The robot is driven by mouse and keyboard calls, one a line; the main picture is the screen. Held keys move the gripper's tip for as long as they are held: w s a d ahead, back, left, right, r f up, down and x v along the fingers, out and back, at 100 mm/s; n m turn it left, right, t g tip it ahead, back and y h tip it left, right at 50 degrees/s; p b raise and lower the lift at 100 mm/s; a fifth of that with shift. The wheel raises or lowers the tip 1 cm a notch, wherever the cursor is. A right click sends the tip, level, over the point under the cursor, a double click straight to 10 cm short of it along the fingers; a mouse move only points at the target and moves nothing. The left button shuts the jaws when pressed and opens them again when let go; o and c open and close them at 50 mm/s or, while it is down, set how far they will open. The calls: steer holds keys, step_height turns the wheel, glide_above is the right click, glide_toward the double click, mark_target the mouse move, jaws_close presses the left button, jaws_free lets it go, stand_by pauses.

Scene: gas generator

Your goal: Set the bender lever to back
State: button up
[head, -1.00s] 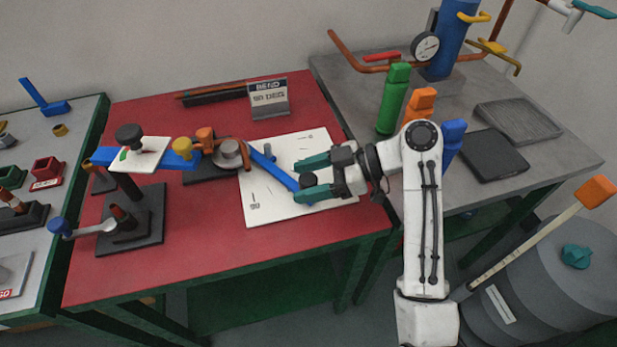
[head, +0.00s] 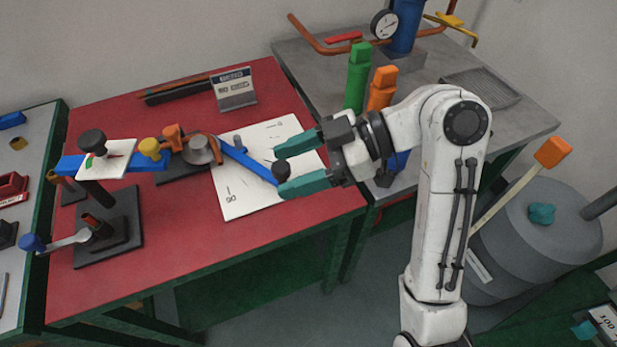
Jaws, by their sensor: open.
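The bender lever (head: 243,160) is a blue bar on the red table. It runs from the grey round bender head (head: 200,149) down to the right across a white angle sheet (head: 240,204). A dark knob (head: 281,171) is at its free end. My gripper (head: 282,173) comes in from the right with two teal fingers spread. One finger is above the knob in the picture and one below it. The lower finger overlaps the lever's end. I cannot tell whether either finger touches the knob.
A sign (head: 234,90) stands at the back of the red table. Green (head: 357,82) and orange (head: 382,90) bottle-like items stand close behind my arm on the grey table. A blue bar with a white plate (head: 106,162) is at left.

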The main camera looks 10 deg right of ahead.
steer(key=s, duration=0.1)
steer(key=s+r, duration=0.1)
steer(key=s, duration=0.1)
steer(key=s+d+r, duration=0.1)
steer(key=s, duration=0.1)
steer(key=shift+s+r, duration=0.1)
steer(key=shift+r, duration=0.05)
steer(key=shift+c, duration=0.4)
